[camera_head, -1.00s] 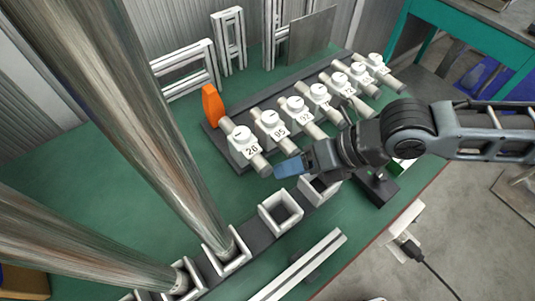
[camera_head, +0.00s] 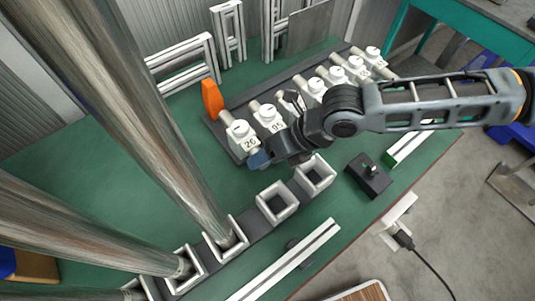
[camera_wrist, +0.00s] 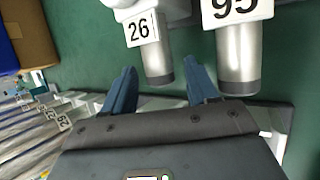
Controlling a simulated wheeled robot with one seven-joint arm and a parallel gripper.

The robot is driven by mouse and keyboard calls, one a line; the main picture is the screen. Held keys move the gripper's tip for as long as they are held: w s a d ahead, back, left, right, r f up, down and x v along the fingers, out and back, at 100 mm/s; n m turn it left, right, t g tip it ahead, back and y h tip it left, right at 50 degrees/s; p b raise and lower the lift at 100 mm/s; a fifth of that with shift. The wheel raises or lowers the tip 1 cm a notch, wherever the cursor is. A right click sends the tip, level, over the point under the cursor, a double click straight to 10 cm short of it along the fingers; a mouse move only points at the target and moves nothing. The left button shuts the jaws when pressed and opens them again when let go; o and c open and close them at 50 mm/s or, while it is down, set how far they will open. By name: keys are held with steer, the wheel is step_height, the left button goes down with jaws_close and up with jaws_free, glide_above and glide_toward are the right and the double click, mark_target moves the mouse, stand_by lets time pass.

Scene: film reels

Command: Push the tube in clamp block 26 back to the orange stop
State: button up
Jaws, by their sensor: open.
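Clamp block 26 (camera_head: 239,131) is the white block at the left end of the row, and it shows in the wrist view with its label (camera_wrist: 139,29). Its grey tube (camera_wrist: 155,62) has a dark end cap that lies between my fingers in the wrist view, with a gap on each side. The orange stop (camera_head: 212,101) stands behind block 26, by the tube's rear end. I cannot tell whether they touch. My gripper (camera_head: 260,159) is open, its blue fingers at the front of the tube and partly hiding it. Both fingers show in the wrist view (camera_wrist: 161,72).
Block 95 (camera_head: 268,120) and its tube (camera_wrist: 238,62) stand close to the right of block 26. More clamp blocks continue right, partly behind my arm. White square frames (camera_head: 276,203) line the front strip. A black box (camera_head: 368,176) sits front right. Green table is clear to the left.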

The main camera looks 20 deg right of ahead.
steer(key=shift+a, duration=0.1)
jaws_close()
stand_by(0.5)
